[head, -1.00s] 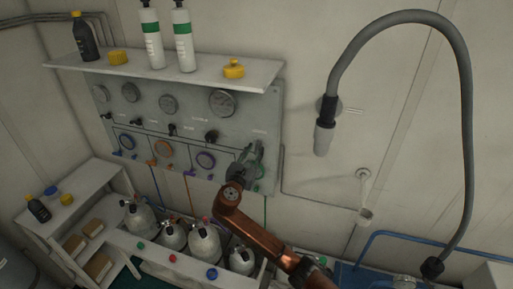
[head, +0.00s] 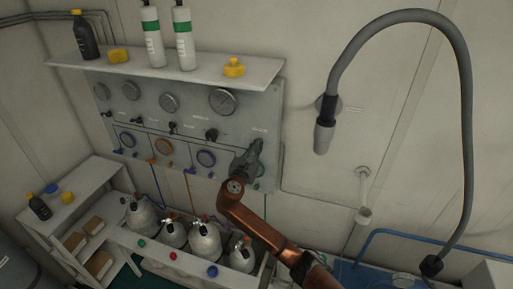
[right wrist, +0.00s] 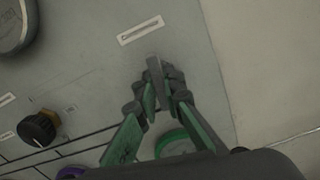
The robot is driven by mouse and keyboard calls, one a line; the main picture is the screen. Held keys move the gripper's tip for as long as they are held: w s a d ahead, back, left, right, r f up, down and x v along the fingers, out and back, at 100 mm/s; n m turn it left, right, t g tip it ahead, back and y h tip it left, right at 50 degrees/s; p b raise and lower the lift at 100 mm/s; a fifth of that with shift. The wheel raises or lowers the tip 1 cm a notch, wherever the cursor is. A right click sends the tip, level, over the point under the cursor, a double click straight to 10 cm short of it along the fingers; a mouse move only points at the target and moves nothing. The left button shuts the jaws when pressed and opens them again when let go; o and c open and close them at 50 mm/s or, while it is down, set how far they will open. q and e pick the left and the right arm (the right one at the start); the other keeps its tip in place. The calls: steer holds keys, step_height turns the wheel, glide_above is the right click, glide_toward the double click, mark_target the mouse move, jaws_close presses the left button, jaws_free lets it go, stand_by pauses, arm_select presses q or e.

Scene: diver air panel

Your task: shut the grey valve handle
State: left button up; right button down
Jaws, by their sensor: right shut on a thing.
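The grey valve handle (right wrist: 154,72) is a narrow grey bar at the right end of the air panel (head: 225,127). In the right wrist view it stands out between the fingertips of my right gripper (right wrist: 160,96), which is shut on it. The handle's base is hidden by the fingers. A green ring (right wrist: 178,142) lies just beside the fingers. In the head view my right gripper (head: 251,158) is at the panel's right edge and covers most of the handle. My left gripper is not in view.
A black knob (right wrist: 38,127) sits left of the gripper in the wrist view. A shelf (head: 200,71) with bottles is above the panel, and several grey cylinders (head: 205,242) stand below. A grey hose (head: 465,120) hangs at the right.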

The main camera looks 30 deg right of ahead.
steer(key=shift+m, duration=0.3)
steer(key=m, duration=0.3)
steer(key=shift+f, duration=0.1)
steer(key=m+b, duration=0.1)
steer(key=m, duration=0.3)
steer(key=shift+b, duration=0.3)
steer(key=m+b, duration=0.2)
steer(key=m, duration=0.2)
steer(key=shift+m, duration=0.3)
steer(key=shift+m+b, duration=1.25)
steer(key=shift+m, duration=0.95)
steer(key=c, duration=2)
jaws_free()
steer(key=shift+c, duration=0.2)
steer(key=shift+r, duration=0.2)
